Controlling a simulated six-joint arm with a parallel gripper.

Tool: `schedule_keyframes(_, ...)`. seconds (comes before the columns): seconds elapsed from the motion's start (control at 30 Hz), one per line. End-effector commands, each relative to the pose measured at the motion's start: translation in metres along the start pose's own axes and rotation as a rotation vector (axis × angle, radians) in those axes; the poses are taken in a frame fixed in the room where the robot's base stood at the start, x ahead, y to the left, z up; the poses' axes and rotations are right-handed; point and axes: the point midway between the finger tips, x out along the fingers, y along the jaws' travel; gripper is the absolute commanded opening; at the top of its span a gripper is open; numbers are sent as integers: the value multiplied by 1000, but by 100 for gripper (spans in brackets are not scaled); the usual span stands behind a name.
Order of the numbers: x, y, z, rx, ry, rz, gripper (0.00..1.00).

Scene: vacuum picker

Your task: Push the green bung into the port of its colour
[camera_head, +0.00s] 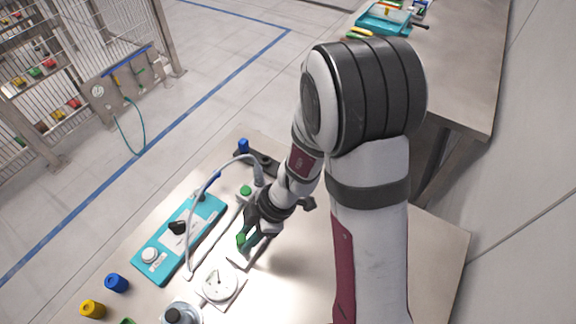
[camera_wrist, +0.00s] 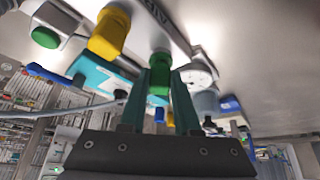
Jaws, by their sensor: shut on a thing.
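My gripper (camera_head: 248,233) points down over the near part of the table and is shut on the green bung (camera_head: 241,240). In the wrist view the green bung (camera_wrist: 159,82) sits between the two fingers of my gripper (camera_wrist: 161,73). A pale plate (camera_head: 236,260) lies just below or beside the bung; I cannot tell whether they touch. Another green-topped piece (camera_head: 246,190) stands behind my gripper. A green round piece (camera_wrist: 45,37) on a white block shows at the upper left of the wrist view. I cannot tell which of these is the green port.
A teal unit (camera_head: 152,259) with knobs lies left of my gripper, with a grey hose (camera_head: 188,235) arching beside it. A dial gauge (camera_head: 220,282) is close by in front. Blue (camera_head: 116,283) and yellow (camera_head: 92,309) pieces stand front left. The table right of my gripper looks clear.

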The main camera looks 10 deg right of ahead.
Motion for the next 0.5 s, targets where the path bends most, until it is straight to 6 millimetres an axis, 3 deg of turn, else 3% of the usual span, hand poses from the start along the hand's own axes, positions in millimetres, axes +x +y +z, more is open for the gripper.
schedule_keyframes(0.4,6,0,3,0,-1,0,0)
schedule_keyframes(0.43,6,0,3,0,-1,0,36)
schedule_keyframes(0.5,6,0,3,0,-1,0,49)
